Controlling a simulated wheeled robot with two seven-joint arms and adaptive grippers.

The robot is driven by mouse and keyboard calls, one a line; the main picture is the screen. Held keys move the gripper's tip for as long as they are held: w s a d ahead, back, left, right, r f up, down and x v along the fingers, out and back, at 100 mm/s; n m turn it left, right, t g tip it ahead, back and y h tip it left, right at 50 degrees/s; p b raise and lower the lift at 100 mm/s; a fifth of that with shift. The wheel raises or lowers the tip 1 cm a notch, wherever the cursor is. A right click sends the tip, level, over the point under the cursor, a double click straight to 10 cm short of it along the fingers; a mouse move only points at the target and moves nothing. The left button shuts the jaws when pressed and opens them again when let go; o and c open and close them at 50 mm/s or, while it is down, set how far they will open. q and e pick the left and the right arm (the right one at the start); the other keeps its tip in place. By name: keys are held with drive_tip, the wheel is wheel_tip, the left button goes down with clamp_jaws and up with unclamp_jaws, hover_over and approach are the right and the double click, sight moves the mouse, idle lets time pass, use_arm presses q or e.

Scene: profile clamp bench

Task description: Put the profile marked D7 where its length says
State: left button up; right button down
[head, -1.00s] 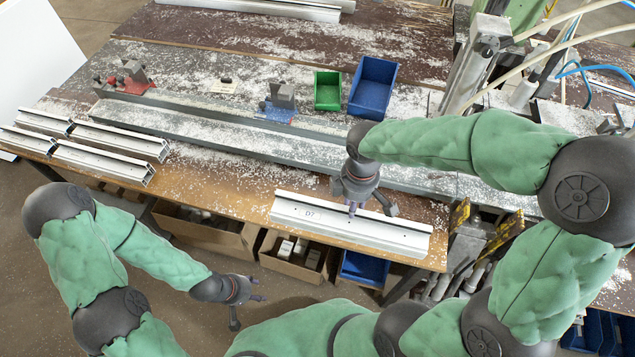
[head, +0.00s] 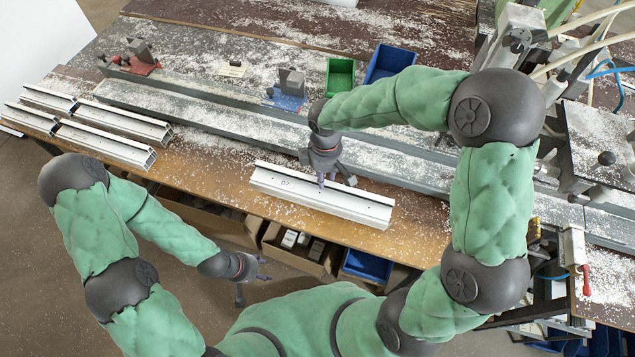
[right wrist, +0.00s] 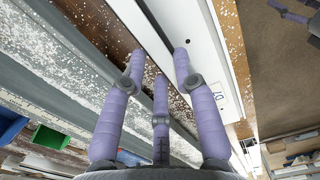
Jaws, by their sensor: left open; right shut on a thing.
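The profile marked D7 (head: 345,203) is a long pale aluminium bar lying lengthwise along the bench's front part. Its D7 label is near its left end and also shows on the profile in the right wrist view (right wrist: 207,50). My right gripper (head: 322,182) is shut on the profile near its middle; its purple fingers (right wrist: 160,62) straddle the rail edge in the right wrist view. I cannot tell whether the profile touches the bench. My left gripper (head: 263,268) is open and empty, in front of the bench edge. A red stop block (head: 135,66) and a blue one (head: 285,102) stand behind the long grey rail (head: 200,112).
Several other profiles (head: 110,143) lie at the bench's left end. A green bin (head: 340,78) and a blue bin (head: 391,62) stand at the back. Machinery with hoses stands at the right. Boxes sit under the bench.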

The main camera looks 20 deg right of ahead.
sight(317, 182)
drive_tip(key=shift+w+a+f+b, duration=0.25)
drive_tip(key=shift+w+f, duration=0.05)
drive_tip(key=shift+f, duration=0.6)
drive_tip(key=shift+w+a+f+b, duration=0.2)
drive_tip(key=shift+w+f, duration=0.05)
drive_tip(key=shift+f, duration=0.7)
drive_tip(key=shift+w+a+f+b, duration=0.25)
drive_tip(key=shift+w+f, duration=0.05)
drive_tip(key=shift+f, duration=0.6)
drive_tip(key=shift+f, duration=0.15)
drive_tip(key=c, duration=1)
unclamp_jaws()
drive_tip(key=shift+o, duration=0.2)
